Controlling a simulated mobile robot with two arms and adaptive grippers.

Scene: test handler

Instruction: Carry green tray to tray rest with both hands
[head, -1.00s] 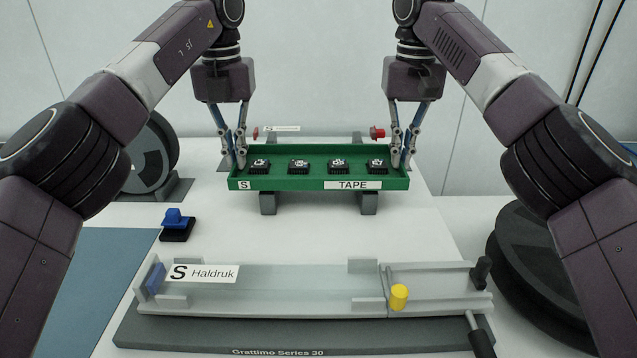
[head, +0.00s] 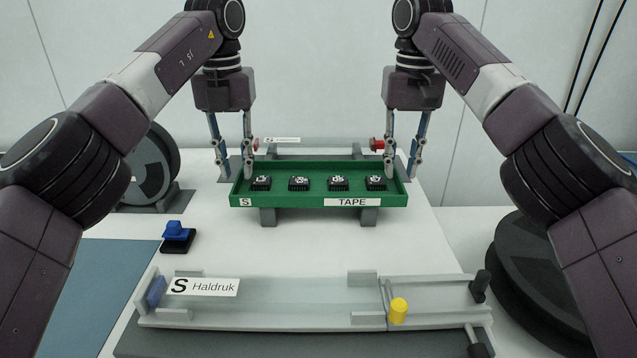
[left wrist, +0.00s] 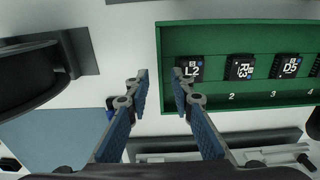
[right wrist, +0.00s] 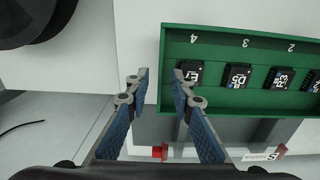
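The green tray (head: 285,201), with several black chips in it, sits level on the grey tray rest (head: 369,216); the rest's supports show below its front edge. My left gripper (head: 237,176) is open, its fingers apart on either side of the tray's left end wall. My right gripper (head: 401,174) is open in the same way at the right end wall. In the left wrist view the tray (left wrist: 240,101) has a clear gap between its wall and the fingers. The right wrist view shows the tray (right wrist: 235,103) likewise. Most of the rest is hidden under the tray.
A grey track fixture (head: 290,318) labelled Haldruk, with a yellow knob (head: 398,310), lies in front. A blue-handled stamp-like item (head: 177,237) stands left of centre. Dark reels stand at left (head: 155,165) and right (head: 530,270). Red knobs sit behind the tray.

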